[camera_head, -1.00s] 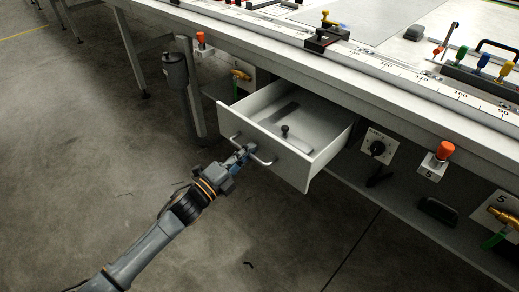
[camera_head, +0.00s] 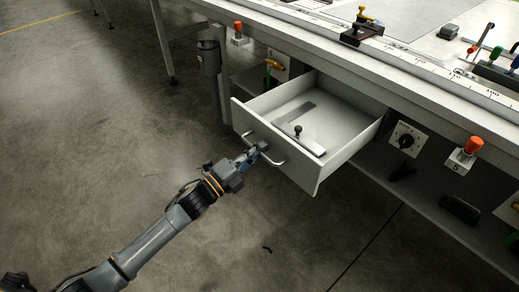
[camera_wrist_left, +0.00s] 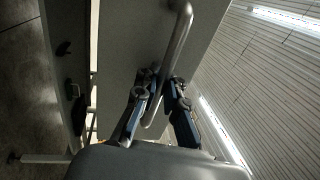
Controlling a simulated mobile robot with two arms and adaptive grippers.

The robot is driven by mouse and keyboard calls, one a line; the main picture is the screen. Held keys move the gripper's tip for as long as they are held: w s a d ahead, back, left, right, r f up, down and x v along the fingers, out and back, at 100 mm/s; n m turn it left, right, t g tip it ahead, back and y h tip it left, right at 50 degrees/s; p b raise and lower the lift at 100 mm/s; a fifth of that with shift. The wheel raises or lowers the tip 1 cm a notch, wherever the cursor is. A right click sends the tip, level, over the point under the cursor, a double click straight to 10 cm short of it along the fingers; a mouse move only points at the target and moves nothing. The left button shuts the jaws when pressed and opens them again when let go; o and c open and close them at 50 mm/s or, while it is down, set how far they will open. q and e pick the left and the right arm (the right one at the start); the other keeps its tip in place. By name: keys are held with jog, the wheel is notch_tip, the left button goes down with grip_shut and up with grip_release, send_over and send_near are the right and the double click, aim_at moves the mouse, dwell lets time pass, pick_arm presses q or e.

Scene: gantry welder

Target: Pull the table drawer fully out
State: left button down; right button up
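The white table drawer (camera_head: 352,152) stands well out from under the table in the head view. Its front panel (camera_head: 275,140) carries a bar handle (camera_head: 278,163). My left gripper (camera_head: 257,151) is at the middle of this handle. In the left wrist view the handle (camera_wrist_left: 180,35) runs between the two fingers of my left gripper (camera_wrist_left: 160,95), which are closed around it. My right gripper is in neither view.
A flat grey piece with a black knob (camera_head: 298,130) lies in the drawer. The table edge (camera_head: 420,105) runs above. A dial (camera_head: 405,140) and an orange button (camera_head: 474,145) sit right of the drawer. The floor (camera_head: 120,140) in front is clear.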

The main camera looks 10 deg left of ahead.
pick_arm(q)
jog(key=c, duration=1.4)
grip_release()
jog(key=shift+f, duration=0.2)
jog(key=shift+c, duration=0.2)
jog(key=shift+r, duration=0.1)
jog(key=v, duration=1.2)
